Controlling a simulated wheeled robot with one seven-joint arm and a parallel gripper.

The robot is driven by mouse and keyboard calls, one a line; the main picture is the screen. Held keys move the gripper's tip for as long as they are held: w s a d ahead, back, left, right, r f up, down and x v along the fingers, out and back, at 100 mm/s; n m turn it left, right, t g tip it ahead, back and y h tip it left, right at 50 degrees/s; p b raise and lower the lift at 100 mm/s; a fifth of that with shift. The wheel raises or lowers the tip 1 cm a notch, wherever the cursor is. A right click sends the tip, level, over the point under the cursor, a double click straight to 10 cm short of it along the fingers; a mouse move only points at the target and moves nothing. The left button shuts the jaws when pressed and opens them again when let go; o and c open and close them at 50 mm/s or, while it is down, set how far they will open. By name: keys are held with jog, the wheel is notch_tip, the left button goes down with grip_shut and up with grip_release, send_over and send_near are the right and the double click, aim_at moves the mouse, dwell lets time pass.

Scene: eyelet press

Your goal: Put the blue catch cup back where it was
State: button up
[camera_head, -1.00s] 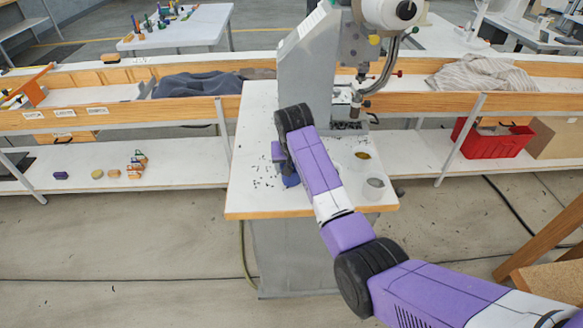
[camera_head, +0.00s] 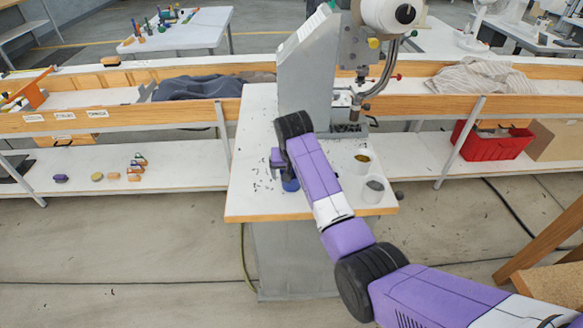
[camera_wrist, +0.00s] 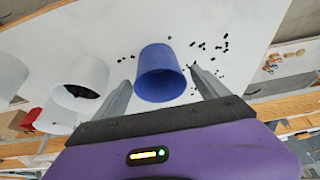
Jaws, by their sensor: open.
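The blue catch cup (camera_wrist: 162,75) stands on the white press table between the two fingers of my gripper (camera_wrist: 161,92) in the wrist view. The fingers are open, with a gap on each side of the cup. In the head view the blue cup (camera_head: 290,184) shows only in part beneath my gripper (camera_head: 284,172), at the left part of the table top. My arm hides the rest. The eyelet press (camera_head: 306,70) stands at the back of the table.
Two white cups, a far one (camera_head: 363,157) and a near one (camera_head: 374,190), stand at the table's right side. Small dark bits are scattered on the white table top (camera_head: 245,200). A wooden-edged bench (camera_head: 180,115) runs behind.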

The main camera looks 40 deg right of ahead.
jog(key=shift+o, duration=0.4)
jog(key=b+v, duration=0.1)
jog(key=v, duration=1)
jog(key=shift+r, duration=0.2)
jog(key=b+x, duration=0.1)
jog(key=x, duration=0.2)
jog(key=s+b+x, duration=0.1)
jog(key=x, duration=0.2)
jog(key=shift+s+d+f, duration=0.1)
jog(key=shift+d+f, duration=0.05)
jog(key=shift+f, duration=0.2)
jog(key=shift+w+a+p+x, duration=0.1)
jog(key=shift+a+p+x, duration=0.1)
jog(key=shift+x, duration=1.05)
jog(key=shift+w+a+p+x, duration=0.1)
jog(key=shift+p+x, duration=0.05)
jog(key=shift+x, duration=1.1)
jog(key=shift+w+a+p+x, duration=0.1)
jog(key=shift+p+x, duration=0.1)
jog(key=shift+x, duration=1.05)
jog(key=c, duration=1.5)
jog(key=shift+c, duration=0.2)
jog(key=shift+r, duration=0.15)
notch_tip(320, 180, up, 20)
jog(key=b, duration=0.2)
